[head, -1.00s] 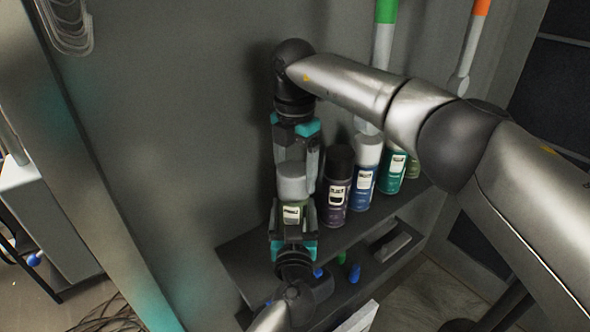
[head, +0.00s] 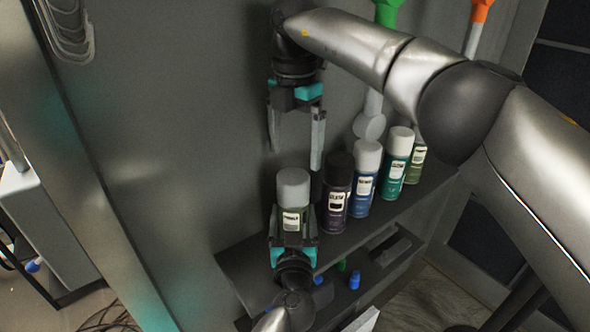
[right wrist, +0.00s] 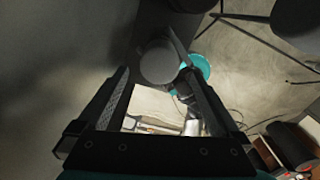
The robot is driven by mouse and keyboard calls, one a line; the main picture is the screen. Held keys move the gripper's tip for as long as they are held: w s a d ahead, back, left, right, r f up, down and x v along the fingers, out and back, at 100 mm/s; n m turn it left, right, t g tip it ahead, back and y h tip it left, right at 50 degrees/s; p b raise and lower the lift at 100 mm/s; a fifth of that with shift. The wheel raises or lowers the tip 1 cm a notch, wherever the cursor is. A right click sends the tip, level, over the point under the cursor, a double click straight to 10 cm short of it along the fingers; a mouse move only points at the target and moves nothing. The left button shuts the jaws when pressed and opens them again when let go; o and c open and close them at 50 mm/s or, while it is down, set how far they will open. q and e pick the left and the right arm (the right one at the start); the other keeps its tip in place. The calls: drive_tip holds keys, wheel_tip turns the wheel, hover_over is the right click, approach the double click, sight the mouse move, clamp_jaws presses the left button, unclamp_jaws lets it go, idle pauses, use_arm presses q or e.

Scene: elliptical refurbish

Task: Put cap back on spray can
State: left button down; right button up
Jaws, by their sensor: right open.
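The spray can (head: 291,222) stands upright at the left end of the shelf, with a grey cap (head: 293,187) seated on its top. My left gripper (head: 293,217) comes from below and is shut on the can's body, a finger on each side. My right gripper (head: 295,153) is open and empty above the cap, pointing down and apart from it. In the right wrist view the grey cap (right wrist: 160,62) shows from above, beyond the open fingers. The cap's underside and the can's rim are hidden.
On the shelf (head: 243,268), right of the held can, stand a black-capped purple can (head: 336,192), a blue can (head: 363,178), a teal can (head: 396,160) and a green can (head: 416,158). Small blue and green items lie on the lower shelf. The wall is close behind.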

drive_tip(key=shift+r, duration=2.25)
use_arm(q)
unclamp_jaws()
drive_tip(key=s+p, duration=0.7)
drive_tip(key=s, duration=0.8)
drive_tip(key=shift+s, duration=0.15)
use_arm(e)
wheel_tip(320, 180, up, 7)
